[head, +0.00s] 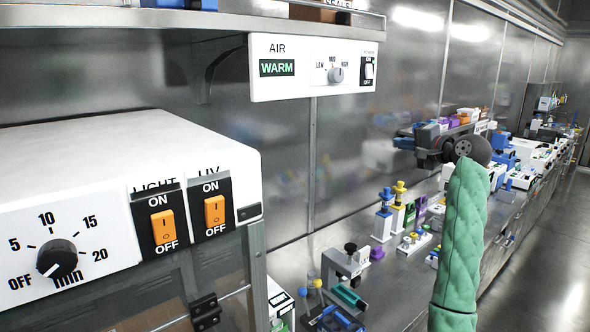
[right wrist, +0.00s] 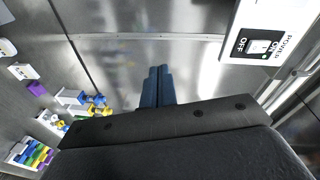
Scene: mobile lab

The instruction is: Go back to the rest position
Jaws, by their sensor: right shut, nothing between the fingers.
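My right arm, in a green quilted sleeve, rises at the right of the head view. Its dark gripper (head: 403,140) points left, held in the air over the bench, below and to the right of the AIR panel. In the right wrist view the two blue fingers (right wrist: 157,85) lie together with nothing between them. Metal wall shows beyond the fingertips. My left gripper is in neither view.
A white cabinet (head: 120,170) with a timer knob and LIGHT and UV switches fills the left. The AIR control panel (head: 290,88) hangs under a shelf (head: 200,18). The steel bench (head: 385,290) carries several small devices. Open floor (head: 560,240) lies at the right.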

